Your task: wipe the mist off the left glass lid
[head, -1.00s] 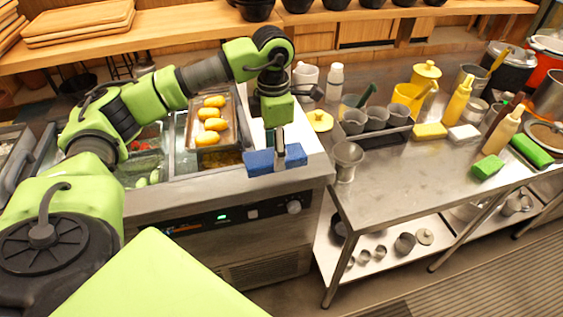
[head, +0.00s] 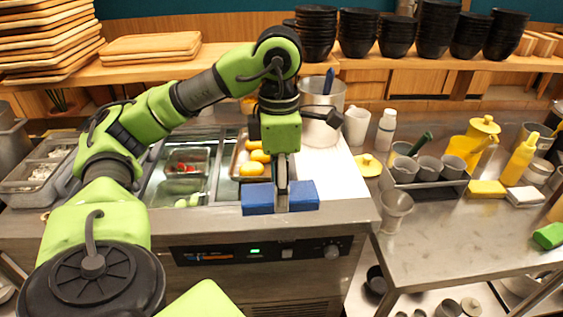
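The left glass lid (head: 158,187) lies in the counter's top at centre left. Red and green pieces show through it; I cannot tell how much mist is on it. My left gripper (head: 282,203) points down at the counter's front edge, right of the lid and apart from it. It is shut on a blue sponge (head: 255,199), which sticks out on both sides of the fingers. My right gripper is not in view.
A tray with yellow pieces (head: 252,168) stands right of the lid. A white board (head: 330,165), a steel pot (head: 325,95) and a white mug (head: 356,125) are behind and right of the gripper. A container (head: 45,170) stands left.

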